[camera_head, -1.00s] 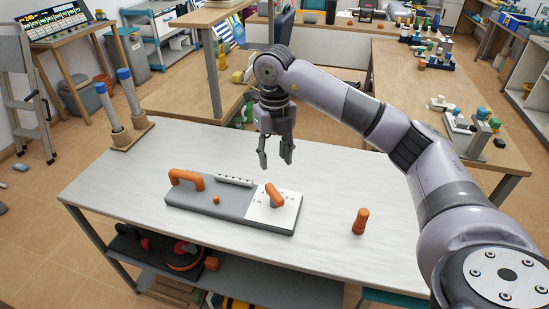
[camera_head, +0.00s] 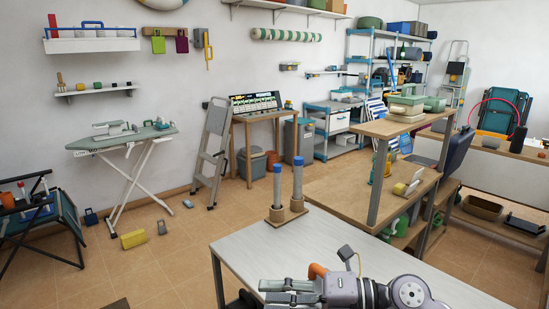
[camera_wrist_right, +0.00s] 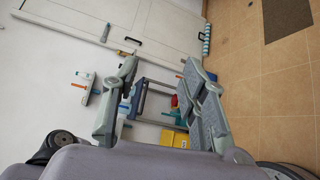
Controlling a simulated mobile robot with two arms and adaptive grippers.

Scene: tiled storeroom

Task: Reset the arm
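My right arm lies folded low across the near edge of the head view. Its gripper (camera_head: 288,292) points left there, in front of the pale worktable (camera_head: 300,243). In the right wrist view the two fingers of this gripper (camera_wrist_right: 160,66) stand apart with nothing between them. A small orange part (camera_head: 316,271) shows just behind the arm, and the rest of what it belongs to is hidden or out of view. My left gripper is in neither view.
Two blue-topped posts (camera_head: 277,187) stand on a wooden base at the table's far corner. A wooden shelf bench (camera_head: 405,125) stands beyond to the right. A stepladder (camera_head: 212,150) and an ironing board (camera_head: 122,142) stand by the wall. Tiled floor at left is mostly open.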

